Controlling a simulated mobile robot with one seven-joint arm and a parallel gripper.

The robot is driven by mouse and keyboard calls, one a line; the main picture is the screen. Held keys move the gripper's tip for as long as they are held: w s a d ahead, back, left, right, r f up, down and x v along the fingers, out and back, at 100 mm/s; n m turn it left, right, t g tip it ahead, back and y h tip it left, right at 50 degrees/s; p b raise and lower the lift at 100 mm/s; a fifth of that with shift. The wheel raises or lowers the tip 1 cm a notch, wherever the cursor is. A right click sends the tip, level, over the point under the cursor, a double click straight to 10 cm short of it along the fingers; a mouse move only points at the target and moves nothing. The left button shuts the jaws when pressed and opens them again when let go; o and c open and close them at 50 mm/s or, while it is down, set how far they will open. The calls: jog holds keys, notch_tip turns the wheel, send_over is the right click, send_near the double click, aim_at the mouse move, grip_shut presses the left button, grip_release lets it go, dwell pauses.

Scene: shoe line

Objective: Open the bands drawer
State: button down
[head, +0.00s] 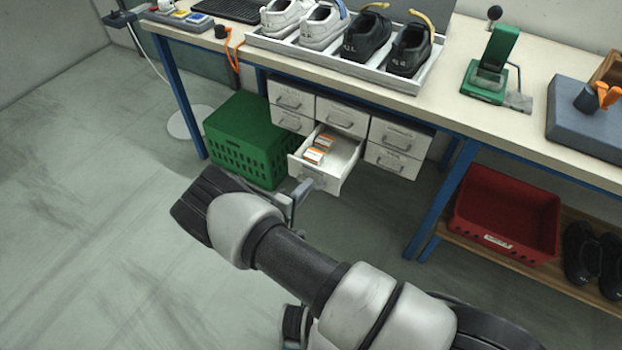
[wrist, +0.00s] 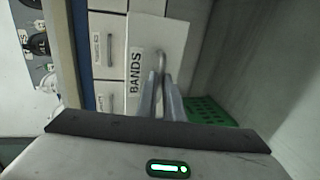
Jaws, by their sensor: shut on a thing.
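The bands drawer (head: 337,176) is pulled out from the white drawer unit under the bench, in the lower row's middle place. Small orange-and-white boxes (head: 318,148) lie inside it. In the wrist view its white front (wrist: 143,48) carries the label BANDS, turned sideways. My gripper (head: 300,190) is at the front of this drawer, and in the wrist view its two fingers (wrist: 162,92) are shut on the drawer's grey handle (wrist: 160,60). The fingers hide part of the handle.
Other closed drawers (head: 400,136) surround it. A green crate (head: 240,135) stands close on the left. A red bin (head: 505,215) is on a low shelf at the right. A blue table leg (head: 440,195) stands right of the drawers. Open floor lies in front and left.

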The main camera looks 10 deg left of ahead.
jog(key=shift+s, duration=0.2)
jog(key=c, duration=1.9)
grip_release()
jog(key=p+v, duration=0.1)
jog(key=v, duration=1.6)
jog(key=shift+s+p, duration=0.2)
jog(key=shift+p, duration=0.15)
